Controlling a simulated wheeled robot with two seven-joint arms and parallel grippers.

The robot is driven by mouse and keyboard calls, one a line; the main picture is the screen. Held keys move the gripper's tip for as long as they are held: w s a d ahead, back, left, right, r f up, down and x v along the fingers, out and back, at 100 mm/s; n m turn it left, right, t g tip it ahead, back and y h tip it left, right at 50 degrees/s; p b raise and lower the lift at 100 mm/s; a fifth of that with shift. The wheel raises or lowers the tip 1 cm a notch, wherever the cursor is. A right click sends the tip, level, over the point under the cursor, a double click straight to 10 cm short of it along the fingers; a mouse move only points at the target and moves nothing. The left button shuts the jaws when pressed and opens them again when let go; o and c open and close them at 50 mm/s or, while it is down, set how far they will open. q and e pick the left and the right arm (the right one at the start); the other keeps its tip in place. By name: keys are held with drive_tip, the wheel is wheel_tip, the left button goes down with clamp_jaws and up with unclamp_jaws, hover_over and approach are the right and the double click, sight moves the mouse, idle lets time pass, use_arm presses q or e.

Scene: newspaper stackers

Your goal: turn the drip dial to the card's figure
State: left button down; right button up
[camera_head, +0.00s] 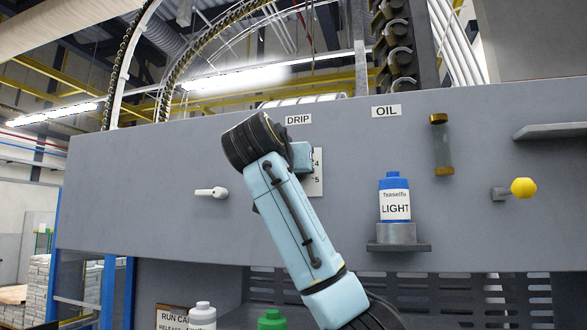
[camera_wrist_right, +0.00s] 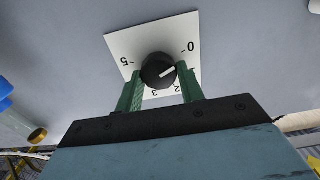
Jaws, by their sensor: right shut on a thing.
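The drip dial (camera_wrist_right: 152,71) is a round black knob with a white pointer line, on a white scale plate (camera_wrist_right: 125,43) on the grey panel. My right gripper (camera_wrist_right: 160,72) has its green fingers on both sides of the knob. The pointer aims right, between the 0 and the 2; the right finger covers that part of the scale. My left gripper is not in view.
A DRIP label (camera_head: 298,119) and an OIL label (camera_head: 386,111) are on the panel. A blue-capped bottle marked LIGHT (camera_head: 395,207) stands on a small shelf (camera_head: 398,246). A white lever (camera_head: 211,193) and a yellow knob (camera_head: 523,187) stick out of the panel.

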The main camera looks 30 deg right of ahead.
drive_tip(key=shift+m, duration=0.3)
drive_tip(key=shift+c, duration=0.4)
drive_tip(key=m, duration=1.7)
drive_tip(key=shift+s+d+f, duration=0.1)
drive_tip(key=shift+s+f, duration=0.05)
drive_tip(key=shift+f, duration=0.05)
drive_tip(key=shift+m, duration=0.3)
drive_tip(key=o, duration=1)
drive_tip(key=shift+s, duration=0.1)
